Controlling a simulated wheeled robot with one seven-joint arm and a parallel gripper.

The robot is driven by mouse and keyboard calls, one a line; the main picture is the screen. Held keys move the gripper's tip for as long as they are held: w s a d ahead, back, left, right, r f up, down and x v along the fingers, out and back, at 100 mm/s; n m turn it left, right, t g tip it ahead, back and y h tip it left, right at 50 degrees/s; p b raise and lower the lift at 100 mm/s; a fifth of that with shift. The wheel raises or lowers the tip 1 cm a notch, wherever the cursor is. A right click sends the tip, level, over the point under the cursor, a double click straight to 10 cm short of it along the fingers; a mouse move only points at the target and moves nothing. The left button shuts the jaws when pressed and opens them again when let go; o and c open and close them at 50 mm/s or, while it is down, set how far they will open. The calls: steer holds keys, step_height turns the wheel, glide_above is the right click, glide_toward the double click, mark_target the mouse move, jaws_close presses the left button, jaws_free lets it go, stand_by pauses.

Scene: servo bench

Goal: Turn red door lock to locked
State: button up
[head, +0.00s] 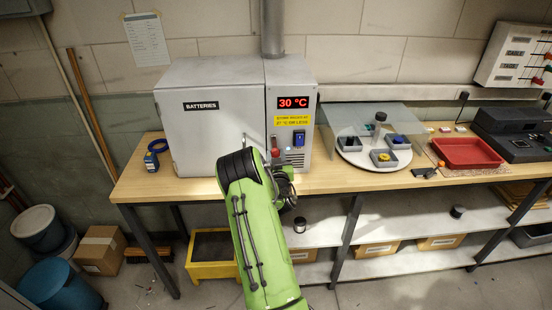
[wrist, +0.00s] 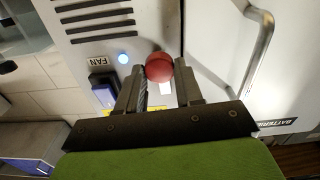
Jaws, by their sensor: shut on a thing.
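The red door lock (wrist: 159,66) is a round red knob on the front of the battery cabinet, beside the seam of the door. It also shows in the head view (head: 275,152), just above my arm. My gripper (wrist: 159,72) is shut on the knob, with one finger on each side in the wrist view. The part of the lock behind the fingers is hidden, and I cannot tell its exact turn. The white cabinet door (head: 215,130) is labelled BATTERIES and looks closed.
The door handle (wrist: 262,50) is on the other side. A display (head: 293,102) reads 30 °C. A turntable (head: 372,158) with small bins stands on the bench to the right.

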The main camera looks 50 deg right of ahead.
steer(key=n+b, duration=0.1)
steer(key=n, duration=0.3)
steer(key=shift+w+f, duration=0.1)
steer(key=n+b, duration=0.1)
steer(key=n, duration=0.3)
steer(key=shift+a+n, duration=0.1)
steer(key=shift+n, duration=0.3)
steer(key=n, duration=0.4)
steer(key=shift+f+n, duration=0.1)
steer(key=shift+n, duration=2)
steer(key=o, duration=1)
